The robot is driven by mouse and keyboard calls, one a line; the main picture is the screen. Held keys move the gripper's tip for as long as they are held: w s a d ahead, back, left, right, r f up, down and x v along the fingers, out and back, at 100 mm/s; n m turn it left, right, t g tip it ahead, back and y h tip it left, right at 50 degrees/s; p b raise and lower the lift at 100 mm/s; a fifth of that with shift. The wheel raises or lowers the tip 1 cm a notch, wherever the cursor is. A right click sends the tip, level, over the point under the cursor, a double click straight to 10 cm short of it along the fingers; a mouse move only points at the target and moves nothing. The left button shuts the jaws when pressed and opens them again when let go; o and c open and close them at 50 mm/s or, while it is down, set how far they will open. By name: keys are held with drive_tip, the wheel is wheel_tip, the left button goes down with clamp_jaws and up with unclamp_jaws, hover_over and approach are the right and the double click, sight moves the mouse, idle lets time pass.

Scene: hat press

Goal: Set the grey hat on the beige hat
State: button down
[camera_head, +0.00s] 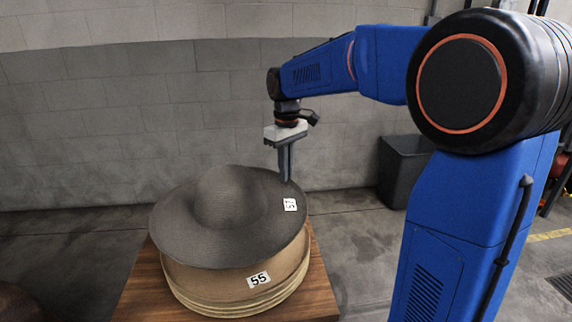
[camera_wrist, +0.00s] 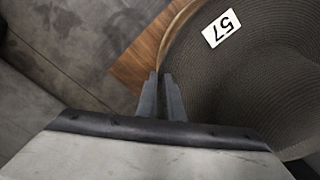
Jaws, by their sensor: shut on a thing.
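The grey hat (camera_head: 230,208), a wide-brimmed hat with a round crown and a tag marked 57, lies over the beige hat (camera_head: 240,280) in the head view. The grey brim sits off to the left and slightly tilted, so beige shows mainly at the front and right. The beige hat bears a tag marked 55; its crown is hidden. My gripper (camera_head: 286,180) points down at the right rear of the grey brim, shut on its edge. In the wrist view the fingers (camera_wrist: 162,78) meet the brim of the grey hat (camera_wrist: 250,80). Whether the two hats touch is unclear.
Several beige brims are stacked on a wooden table (camera_head: 140,290), whose edge also shows in the wrist view (camera_wrist: 140,60). A dark bin (camera_head: 402,170) stands at the right by the grey block wall (camera_head: 110,110). A dark brown rounded object (camera_head: 18,303) is at lower left.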

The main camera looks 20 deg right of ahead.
sight(286, 184)
drive_tip(key=shift+f, duration=3.7)
drive_tip(key=c, duration=1.9)
unclamp_jaws()
drive_tip(key=shift+c, duration=0.2)
drive_tip(key=shift+o, duration=0.6)
drive_tip(key=shift+r, duration=0.25)
wheel_tip(286, 184, up, 17)
